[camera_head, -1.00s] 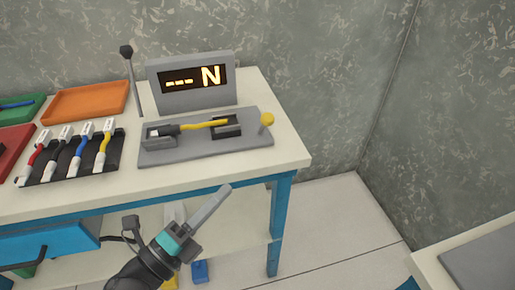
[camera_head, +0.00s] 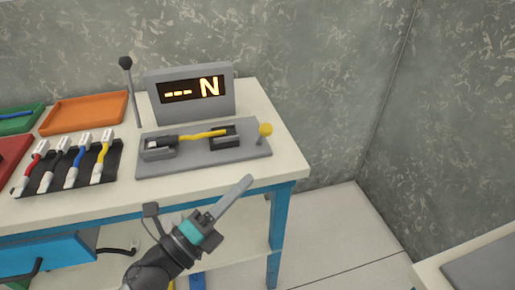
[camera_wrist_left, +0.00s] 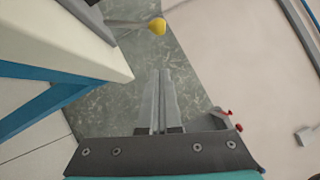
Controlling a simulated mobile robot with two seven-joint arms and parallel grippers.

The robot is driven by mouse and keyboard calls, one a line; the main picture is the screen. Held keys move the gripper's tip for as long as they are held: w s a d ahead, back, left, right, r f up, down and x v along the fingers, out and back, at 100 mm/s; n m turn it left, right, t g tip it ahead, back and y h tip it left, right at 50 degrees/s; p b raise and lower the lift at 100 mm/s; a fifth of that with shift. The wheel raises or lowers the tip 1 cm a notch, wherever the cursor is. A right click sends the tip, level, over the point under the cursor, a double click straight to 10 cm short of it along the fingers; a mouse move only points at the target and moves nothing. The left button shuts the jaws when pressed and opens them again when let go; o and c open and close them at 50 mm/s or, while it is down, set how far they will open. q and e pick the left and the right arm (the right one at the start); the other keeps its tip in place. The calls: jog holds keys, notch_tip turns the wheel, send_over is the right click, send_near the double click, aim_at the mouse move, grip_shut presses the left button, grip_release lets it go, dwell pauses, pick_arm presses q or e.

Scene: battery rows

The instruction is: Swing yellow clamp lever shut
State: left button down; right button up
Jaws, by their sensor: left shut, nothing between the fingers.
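The clamp lever shows as a yellow knob (camera_head: 265,129) on a short grey post at the right end of the grey fixture plate (camera_head: 190,163). A yellow cable (camera_head: 203,134) with a dark connector lies across the fixture between two holders. My left gripper (camera_head: 249,180) is shut and empty, in front of the table's front edge and below the fixture, apart from the knob. In the left wrist view the shut fingers (camera_wrist_left: 160,75) point toward the yellow knob (camera_wrist_left: 157,26), which lies beyond their tips. My right gripper is not in view.
A grey display (camera_head: 190,92) reading "--- N" stands behind the fixture, beside a black-knobbed rod (camera_head: 130,90). A black rack (camera_head: 70,175) of colored cables and an orange tray (camera_head: 84,111) are at left. The table's front edge lies between gripper and fixture.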

pick_arm(q)
jog(key=w+d, duration=0.1)
jog(key=w, duration=0.1)
jog(key=w+d+r, duration=0.1)
jog(key=w, duration=0.1)
jog(key=w+r, duration=0.1)
jog(key=w, duration=0.2)
jog(key=shift+d+r, duration=0.25)
jog(key=shift+d, duration=0.15)
jog(key=shift+w, duration=0.2)
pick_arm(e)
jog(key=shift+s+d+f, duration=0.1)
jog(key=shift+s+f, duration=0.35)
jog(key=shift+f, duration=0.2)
pick_arm(q)
jog(key=shift+r+p, duration=0.1)
jog(key=shift+p, duration=0.3)
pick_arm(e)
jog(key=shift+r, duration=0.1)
